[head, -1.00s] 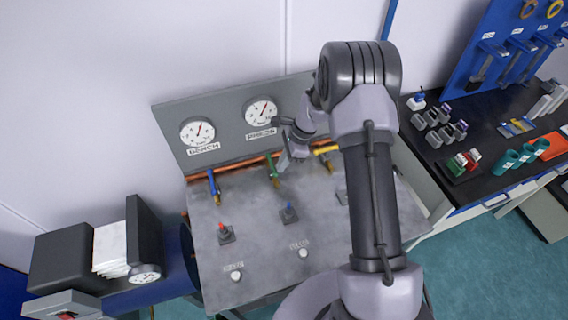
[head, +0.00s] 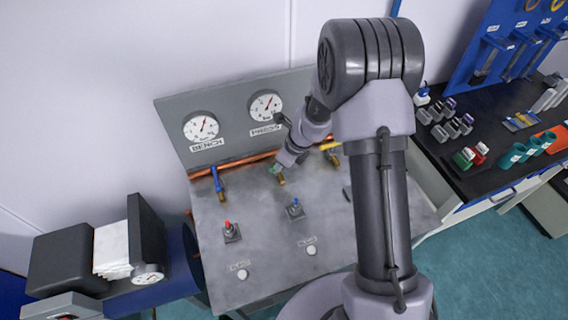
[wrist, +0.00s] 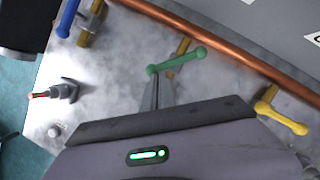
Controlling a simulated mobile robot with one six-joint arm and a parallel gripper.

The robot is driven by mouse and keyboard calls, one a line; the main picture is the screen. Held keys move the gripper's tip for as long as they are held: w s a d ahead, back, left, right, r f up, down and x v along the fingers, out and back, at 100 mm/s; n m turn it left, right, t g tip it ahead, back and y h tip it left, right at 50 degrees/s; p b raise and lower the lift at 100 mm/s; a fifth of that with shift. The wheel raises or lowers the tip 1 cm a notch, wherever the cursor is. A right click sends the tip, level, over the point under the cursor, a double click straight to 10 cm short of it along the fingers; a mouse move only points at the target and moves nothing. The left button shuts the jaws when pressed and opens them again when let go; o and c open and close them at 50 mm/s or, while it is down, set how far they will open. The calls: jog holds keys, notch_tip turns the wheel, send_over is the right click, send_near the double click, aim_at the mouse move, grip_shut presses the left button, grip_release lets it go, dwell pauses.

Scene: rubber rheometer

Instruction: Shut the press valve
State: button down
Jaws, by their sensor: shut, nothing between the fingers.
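The press valve has a green lever (wrist: 180,60) on a brass body (wrist: 183,46), under the PRESS gauge (head: 266,105). In the wrist view the lever lies at a slant across its brass body, neither in line with it nor fully crosswise. My gripper (wrist: 156,82) is shut and empty, with its fingertips at the left end of the lever; they look close to it or touching, and I cannot tell which. In the head view my gripper (head: 277,168) hides most of the green lever.
A blue-lever valve (head: 217,179) stands to the left, and a yellow-lever valve (head: 331,146) to the right. A copper pipe (head: 242,161) runs behind them. A red-tipped switch (head: 231,232) and a blue-tipped switch (head: 295,209) stand on the grey panel (head: 265,262).

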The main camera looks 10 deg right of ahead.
jog(key=m, duration=0.1)
jog(key=a+m+h, duration=0.1)
jog(key=m, duration=0.1)
jog(key=shift+a+m+t+p, duration=0.2)
jog(key=shift+m+t+p, duration=0.1)
jog(key=shift+t, duration=0.1)
jog(key=shift+w+a+p, duration=0.3)
jog(key=shift+a+p, duration=0.1)
jog(key=shift+p, duration=0.05)
jog(key=shift+a, duration=0.1)
jog(key=shift+w, duration=0.1)
jog(key=shift+w+d+r+p, duration=0.1)
jog(key=shift+d+p, duration=0.1)
jog(key=shift+p, duration=0.2)
jog(key=shift+w+d+p, duration=0.3)
jog(key=shift+w+p, duration=0.05)
jog(key=shift+w, duration=0.05)
jog(key=shift+d, duration=0.1)
